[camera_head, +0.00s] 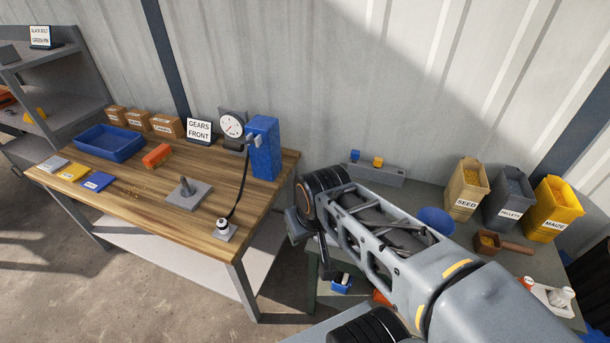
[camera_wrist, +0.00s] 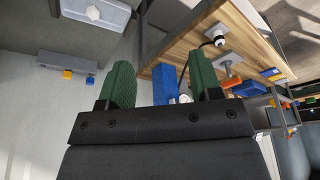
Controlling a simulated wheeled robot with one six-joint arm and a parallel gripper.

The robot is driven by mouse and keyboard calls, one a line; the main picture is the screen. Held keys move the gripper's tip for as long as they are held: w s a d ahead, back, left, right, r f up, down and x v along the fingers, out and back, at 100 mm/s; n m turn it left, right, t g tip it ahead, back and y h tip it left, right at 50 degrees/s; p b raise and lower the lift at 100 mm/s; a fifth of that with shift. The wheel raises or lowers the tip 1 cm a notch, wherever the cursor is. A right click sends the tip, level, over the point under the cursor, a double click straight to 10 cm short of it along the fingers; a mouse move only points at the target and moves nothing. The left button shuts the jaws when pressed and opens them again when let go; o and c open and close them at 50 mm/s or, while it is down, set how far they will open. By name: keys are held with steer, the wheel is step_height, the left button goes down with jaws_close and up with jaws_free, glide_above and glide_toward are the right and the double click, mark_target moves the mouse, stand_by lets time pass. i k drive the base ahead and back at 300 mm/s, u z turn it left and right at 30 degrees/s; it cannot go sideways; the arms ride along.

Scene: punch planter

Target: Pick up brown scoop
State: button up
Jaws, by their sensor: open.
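The brown scoop (camera_head: 488,242) lies on the grey-green bench at the right in the head view, in front of the seed and pellets bags. Its handle points right and its bowl seems to hold yellowish grain. My gripper (camera_wrist: 161,82) is open in the wrist view, with two green fingers spread apart and nothing held. The blue box seen between the fingers stands beyond them at the wooden table. My arm reaches left in the head view, well away from the scoop. The scoop cannot be made out in the wrist view.
Seed (camera_head: 466,188), pellets (camera_head: 508,200) and maize (camera_head: 553,208) bags stand close behind the scoop. A white tray (camera_head: 548,299) with small containers sits in front of it. A blue disc-like object (camera_head: 437,219) lies to its left. The wooden table (camera_head: 150,205) holds several items.

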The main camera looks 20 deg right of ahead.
mark_target(485, 242)
steer(key=z, duration=2.5)
steer(key=k, duration=1.25)
steer(key=z, duration=0.75)
steer(key=i, duration=1.3)
steer(key=u, duration=0.25)
